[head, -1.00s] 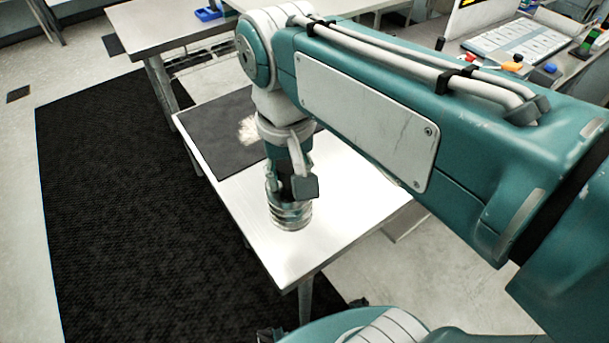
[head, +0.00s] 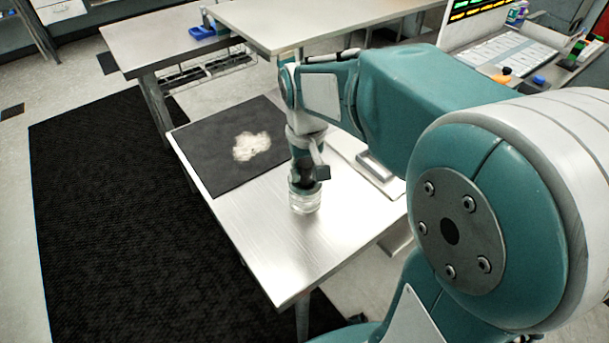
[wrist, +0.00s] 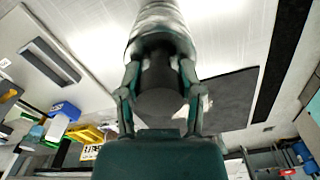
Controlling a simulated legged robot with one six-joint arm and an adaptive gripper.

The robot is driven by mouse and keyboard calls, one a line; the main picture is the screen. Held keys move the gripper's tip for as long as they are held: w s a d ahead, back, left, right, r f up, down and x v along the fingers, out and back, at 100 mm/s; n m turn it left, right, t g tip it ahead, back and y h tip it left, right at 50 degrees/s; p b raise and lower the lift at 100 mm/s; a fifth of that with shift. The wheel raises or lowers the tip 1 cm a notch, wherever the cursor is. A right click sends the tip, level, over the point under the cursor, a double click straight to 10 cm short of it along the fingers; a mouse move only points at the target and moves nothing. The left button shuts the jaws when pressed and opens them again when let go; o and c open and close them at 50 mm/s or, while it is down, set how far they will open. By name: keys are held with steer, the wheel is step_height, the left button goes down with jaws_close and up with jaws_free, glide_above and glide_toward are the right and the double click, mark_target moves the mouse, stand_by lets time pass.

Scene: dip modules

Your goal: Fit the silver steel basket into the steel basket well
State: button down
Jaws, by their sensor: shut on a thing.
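The silver steel basket (head: 305,200) is a round, ribbed, shiny piece below my gripper (head: 306,172), over the right part of the steel table. In the wrist view my gripper (wrist: 160,78) has its two fingers closed on a dark cylindrical part, with the silver basket (wrist: 158,22) just beyond it. The basket looks upright; I cannot tell whether its bottom touches the table. A grey block with a rectangular recess (head: 380,168) lies on a pale plate behind and right of the basket; I cannot tell if it is the steel basket well.
The steel table (head: 260,235) has bare room in front and left of the basket. A black mat (head: 205,160) with a whitish patch (head: 252,146) covers its far left. Other benches (head: 320,22) stand behind. A dark floor mat (head: 110,220) lies left.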

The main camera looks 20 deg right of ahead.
steer(key=shift+f, duration=1.25)
steer(key=shift+s+f, duration=0.1)
steer(key=shift+c, duration=1.2)
jaws_free()
